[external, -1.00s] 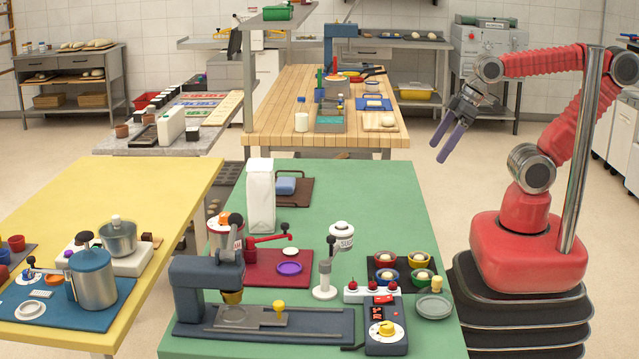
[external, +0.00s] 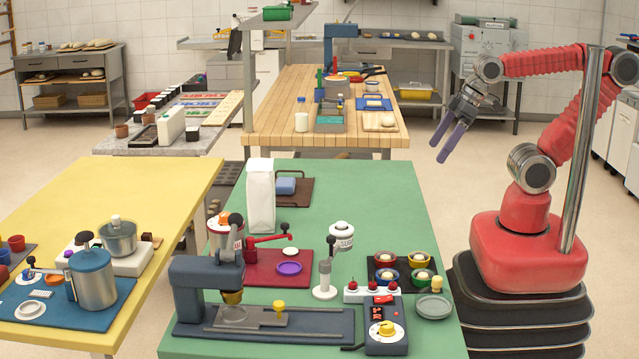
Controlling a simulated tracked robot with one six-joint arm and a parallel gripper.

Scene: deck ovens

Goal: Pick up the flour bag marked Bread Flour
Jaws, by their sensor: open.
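A tall white bag (external: 261,197) stands upright on the green table (external: 370,190), toward its far left side. No marking can be read on the side that shows, so I cannot tell whether it is the Bread Flour bag. My gripper (external: 448,148) hangs in the air to the right of the green table, well apart from the bag. Its two purple fingers are open with nothing between them and point down and left.
A brown tray with a blue block (external: 286,186) lies just right of the bag. The green table's far right is clear.

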